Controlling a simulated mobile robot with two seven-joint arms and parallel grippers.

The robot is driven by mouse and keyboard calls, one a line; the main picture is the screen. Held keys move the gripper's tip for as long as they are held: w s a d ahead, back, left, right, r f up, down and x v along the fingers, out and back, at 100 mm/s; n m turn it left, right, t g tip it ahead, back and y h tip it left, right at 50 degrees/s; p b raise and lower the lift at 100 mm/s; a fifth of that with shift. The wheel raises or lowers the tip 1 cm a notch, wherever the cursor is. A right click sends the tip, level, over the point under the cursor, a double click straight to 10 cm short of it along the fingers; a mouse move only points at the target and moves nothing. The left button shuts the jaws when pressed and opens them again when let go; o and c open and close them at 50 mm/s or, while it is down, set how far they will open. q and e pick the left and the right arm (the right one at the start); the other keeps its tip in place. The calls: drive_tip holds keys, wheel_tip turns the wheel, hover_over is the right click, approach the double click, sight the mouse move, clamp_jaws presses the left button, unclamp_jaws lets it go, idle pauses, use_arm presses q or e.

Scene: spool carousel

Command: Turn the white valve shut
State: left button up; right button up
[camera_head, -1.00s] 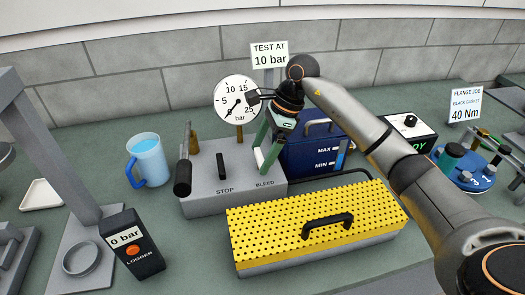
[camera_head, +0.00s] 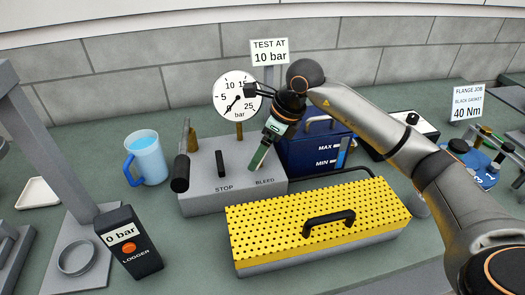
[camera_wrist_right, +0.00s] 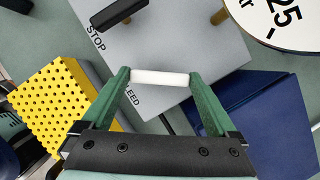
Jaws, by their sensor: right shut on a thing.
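The white valve (camera_wrist_right: 160,77) shows in the right wrist view as a short white bar above the grey block's top, by the partly covered word BLEED. My right gripper (camera_wrist_right: 160,80) is shut on it, with one green finger at each end of the bar. In the head view my right gripper (camera_head: 259,160) points down at the BLEED side of the grey pump block (camera_head: 215,208) and hides the valve. A black handle (camera_head: 221,164) stands by the STOP label. My left gripper is not in view.
A yellow perforated cover (camera_head: 270,220) with a black handle lies in front. A blue tank (camera_head: 300,155) stands right of the block. The round gauge (camera_head: 232,90) is behind it. A blue jug (camera_head: 150,160) and a logger (camera_head: 130,245) reading 0 bar are at left.

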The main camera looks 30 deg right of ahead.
drive_tip(key=m+h, duration=0.1)
drive_tip(key=m, duration=0.1)
drive_tip(key=m+h+b, duration=0.1)
drive_tip(key=m, duration=0.2)
drive_tip(key=shift+a+m+t+b, duration=0.15)
drive_tip(key=shift+m+t+b, duration=0.15)
drive_tip(key=shift+t, duration=0.1)
drive_tip(key=m+h+b, duration=0.1)
drive_tip(key=m+h, duration=0.1)
drive_tip(key=m, duration=0.3)
drive_tip(key=shift+a+b, duration=0.1)
drive_tip(key=shift+b, duration=0.2)
drive_tip(key=shift+m, duration=0.3)
drive_tip(key=o, duration=1)
drive_tip(key=shift+s+r, duration=0.1)
drive_tip(key=shift+r, duration=0.05)
